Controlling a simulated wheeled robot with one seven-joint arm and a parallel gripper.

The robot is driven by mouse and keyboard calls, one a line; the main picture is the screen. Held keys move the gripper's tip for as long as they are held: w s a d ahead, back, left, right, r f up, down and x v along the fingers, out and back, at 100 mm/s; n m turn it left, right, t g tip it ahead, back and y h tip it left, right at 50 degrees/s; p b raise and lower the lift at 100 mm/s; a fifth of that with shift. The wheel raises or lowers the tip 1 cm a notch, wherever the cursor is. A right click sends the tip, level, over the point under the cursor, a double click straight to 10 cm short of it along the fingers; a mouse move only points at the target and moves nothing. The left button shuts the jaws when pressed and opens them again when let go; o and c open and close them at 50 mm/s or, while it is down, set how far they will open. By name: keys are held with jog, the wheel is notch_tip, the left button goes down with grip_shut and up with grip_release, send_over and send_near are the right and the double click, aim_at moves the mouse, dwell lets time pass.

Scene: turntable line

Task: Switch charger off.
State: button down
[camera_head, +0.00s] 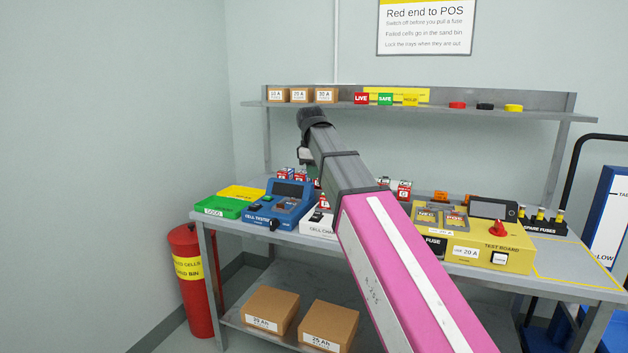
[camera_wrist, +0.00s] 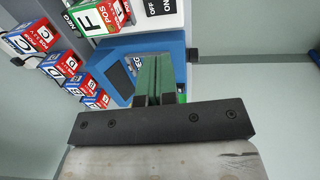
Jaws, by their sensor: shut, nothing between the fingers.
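The white cell charger (camera_head: 318,222) stands on the bench between the blue cell tester (camera_head: 282,207) and the yellow test board, partly hidden by my pink arm. In the wrist view the charger (camera_wrist: 140,28) is cut off at the top edge, with OFF and ON labels (camera_wrist: 160,8) beside each other. The switch itself is not clearly visible. A cell marked F (camera_wrist: 92,18) is at the charger. My gripper (camera_wrist: 157,62) is shut and empty, its green fingers over the blue tester (camera_wrist: 120,65), apart from the charger's labels. In the head view my gripper (camera_head: 305,156) is small above the bench.
Several lettered cells (camera_wrist: 38,38) stand in a row beside the tester. A yellow test board (camera_head: 490,258) with a red knob stands right of my arm. A green tray (camera_head: 217,207) is at the left. A shelf (camera_head: 540,112) with boxes and signs runs behind.

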dwell(0.3)
jog(key=shift+w+d, duration=0.1)
jog(key=shift+w, duration=0.6)
send_near(315, 215)
jog(key=f, duration=0.2)
jog(key=w+f, duration=0.1)
jog(key=f, duration=0.2)
jog(key=w+d+f, duration=0.1)
jog(key=f, duration=0.1)
jog(key=shift+f, duration=0.15)
jog(key=shift+f, duration=0.15)
jog(key=shift+s, duration=0.1)
dwell(0.3)
jog(key=shift+s+a, duration=0.3)
jog(key=shift+s, duration=0.3)
